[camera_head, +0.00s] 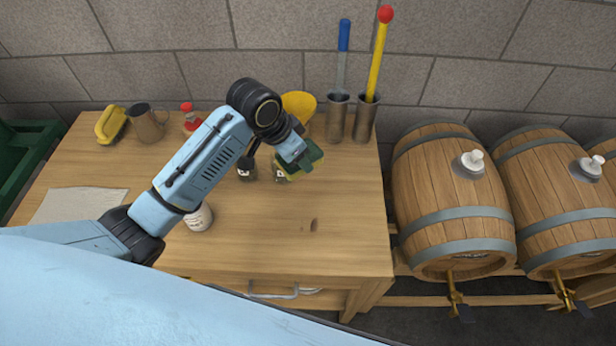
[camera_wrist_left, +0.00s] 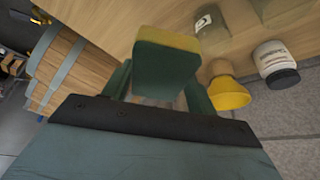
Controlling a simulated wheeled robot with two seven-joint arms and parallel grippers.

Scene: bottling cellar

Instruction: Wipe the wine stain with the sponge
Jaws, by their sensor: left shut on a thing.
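My left gripper (camera_head: 296,156) is shut on a green and yellow sponge (camera_head: 308,163) and holds it over the right half of the wooden table, near the small dark bottles. In the left wrist view the sponge (camera_wrist_left: 168,62) sits between the two green fingers of my left gripper (camera_wrist_left: 160,90); one side is green and the edge is yellow. I cannot make out a clear wine stain; a small brown mark (camera_head: 313,225) lies on the table in front of the sponge and may be a wood knot. My right gripper is not in view.
Small bottles (camera_head: 246,170) and a yellow funnel (camera_head: 298,103) stand near the sponge. Metal cups (camera_head: 338,118) holding tools stand at the back right. A white jar (camera_head: 199,218) and a cloth (camera_head: 78,205) are left. Barrels (camera_head: 452,195) stand right. The front right tabletop is clear.

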